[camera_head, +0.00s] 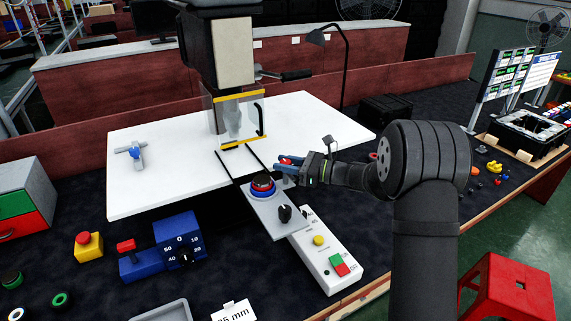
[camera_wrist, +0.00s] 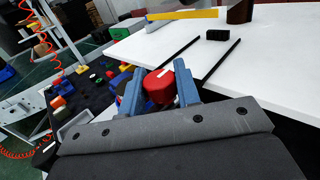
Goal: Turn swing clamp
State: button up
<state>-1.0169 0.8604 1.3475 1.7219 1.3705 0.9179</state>
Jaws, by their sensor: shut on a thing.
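My gripper (camera_head: 287,163) is above the front right of the white table, with its blue fingers shut on a red knob-like piece. In the wrist view, that red piece (camera_wrist: 159,87), with a white mark on top, sits between the two blue fingers (camera_wrist: 158,90). Its lower part is hidden by the gripper body. A grey clamp-like part with a blue knob (camera_head: 136,152) lies on the left of the white table, apart from my gripper. I cannot tell for sure which piece is the swing clamp.
The white table (camera_head: 170,195) carries a press machine with a clear yellow-edged guard (camera_head: 242,118). A grey plate with a red-and-blue dial (camera_head: 262,187) stands left of my gripper. A control box (camera_head: 325,250) and a blue timer box (camera_head: 178,240) are in front. The table's left is mostly clear.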

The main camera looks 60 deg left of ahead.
jog(key=shift+t, duration=0.3)
jog(key=m+t+y, duration=0.3)
jog(key=m+t, duration=0.1)
jog(key=t, duration=0.1)
jog(key=shift+s+m+t+y, duration=0.1)
jog(key=shift+m+t+y, duration=0.2)
jog(key=shift+m+y, duration=0.1)
jog(key=shift+m+t+y, duration=0.3)
jog(key=shift+m+t, duration=0.6)
jog(key=shift+t, duration=0.55)
jog(key=shift+m+t+y, duration=0.3)
jog(key=shift+m+t, duration=0.6)
jog(key=shift+t, duration=0.85)
jog(key=o, duration=1)
jog(key=shift+c, duration=0.2)
jog(key=shift+d, duration=0.1)
jog(key=d, duration=1.7)
jog(key=shift+d, duration=0.15)
